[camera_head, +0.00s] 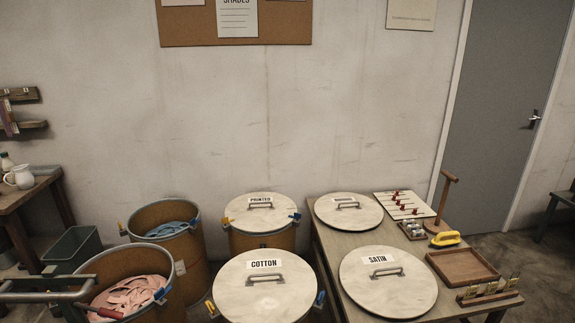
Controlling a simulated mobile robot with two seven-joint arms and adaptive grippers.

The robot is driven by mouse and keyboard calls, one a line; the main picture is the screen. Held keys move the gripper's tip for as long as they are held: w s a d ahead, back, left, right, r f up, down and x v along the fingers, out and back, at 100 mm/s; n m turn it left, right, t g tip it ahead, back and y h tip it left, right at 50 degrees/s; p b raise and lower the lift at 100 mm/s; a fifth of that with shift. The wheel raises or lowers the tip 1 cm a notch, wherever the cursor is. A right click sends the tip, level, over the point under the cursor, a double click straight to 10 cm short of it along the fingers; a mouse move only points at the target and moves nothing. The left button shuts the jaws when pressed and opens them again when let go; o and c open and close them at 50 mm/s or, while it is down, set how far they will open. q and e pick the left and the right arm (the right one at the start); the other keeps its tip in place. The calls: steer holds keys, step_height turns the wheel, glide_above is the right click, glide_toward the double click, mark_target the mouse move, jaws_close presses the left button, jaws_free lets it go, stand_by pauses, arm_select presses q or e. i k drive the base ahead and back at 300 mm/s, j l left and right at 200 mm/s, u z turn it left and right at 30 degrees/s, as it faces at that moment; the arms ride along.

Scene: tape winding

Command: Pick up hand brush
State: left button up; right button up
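A small yellow object with a loop-like handle (445,239) lies on the wooden table (348,263) at the right, and looks like the hand brush. It sits behind the wooden tray (463,266) and near the foot of a wooden post stand (441,202). Its underside is hidden. Neither of my grippers is in view.
Round lids marked SATIN (388,281) and COTTON (266,285) lie on the table and a drum. Open drums hold pink (128,297) and blue strips (170,229). A pegged board (403,205) lies behind the yellow object. A grey door (505,110) stands at the right.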

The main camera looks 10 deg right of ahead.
mark_target(443, 240)
steer(key=l+u, duration=0.2)
steer(key=l, duration=0.75)
steer(key=i+l+u, duration=0.15)
steer(key=l, duration=1.85)
steer(key=k, duration=0.1)
